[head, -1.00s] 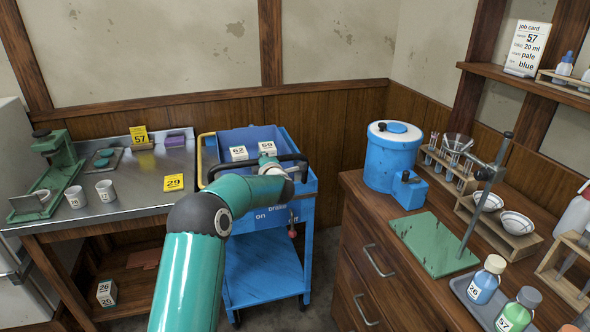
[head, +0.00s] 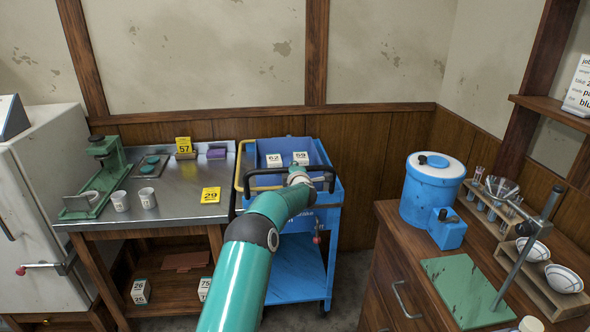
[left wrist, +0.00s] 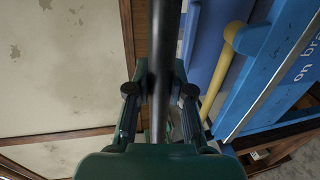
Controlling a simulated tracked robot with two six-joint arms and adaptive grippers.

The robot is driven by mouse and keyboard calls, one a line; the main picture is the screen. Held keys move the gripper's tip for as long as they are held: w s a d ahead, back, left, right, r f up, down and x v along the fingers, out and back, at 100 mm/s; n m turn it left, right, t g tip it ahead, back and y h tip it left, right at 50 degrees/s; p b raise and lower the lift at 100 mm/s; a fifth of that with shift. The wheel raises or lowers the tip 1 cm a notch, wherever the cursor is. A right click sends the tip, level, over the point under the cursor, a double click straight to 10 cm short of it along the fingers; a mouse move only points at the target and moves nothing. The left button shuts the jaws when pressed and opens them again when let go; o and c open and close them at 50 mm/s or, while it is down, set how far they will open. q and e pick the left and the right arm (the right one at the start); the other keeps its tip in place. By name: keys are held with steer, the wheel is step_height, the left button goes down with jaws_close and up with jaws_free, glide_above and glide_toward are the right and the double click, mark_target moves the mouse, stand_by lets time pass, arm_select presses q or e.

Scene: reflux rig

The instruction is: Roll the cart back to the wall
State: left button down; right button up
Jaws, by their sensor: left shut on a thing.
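The blue cart (head: 297,268) stands beside the steel-topped table, its far end close to the wall (head: 215,50). Two white boxes marked 62 (head: 274,160) and 59 (head: 301,158) sit in its top tray. My left gripper (head: 298,177) is at the cart's black handle (head: 262,172), partly hidden by my arm. In the left wrist view, the black bar (left wrist: 163,50) passes between the fingers of my left gripper (left wrist: 160,92), which is shut on it. A red knob (head: 317,240) hangs at the cart's near side. My right gripper is not in view.
The steel-topped table (head: 180,205) is tight against the cart's left side. The wooden drawer counter (head: 395,255) stands to the right, with floor between it and the cart. A blue tank (head: 432,190) stands on the counter. A white cabinet (head: 35,180) is at far left.

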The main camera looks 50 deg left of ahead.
arm_select(q)
steer(key=c, duration=1.3)
jaws_free()
steer(key=shift+a, duration=0.2)
steer(key=shift+o, duration=1.4)
steer(key=shift+w+a+f, duration=0.1)
steer(key=shift+w+f, duration=0.05)
steer(key=shift+d, duration=0.25)
steer(key=shift+d+r, duration=0.2)
steer(key=v, duration=1.1)
steer(key=shift+s+d, duration=0.15)
steer(key=shift+s, duration=0.15)
steer(key=shift+r, duration=0.1)
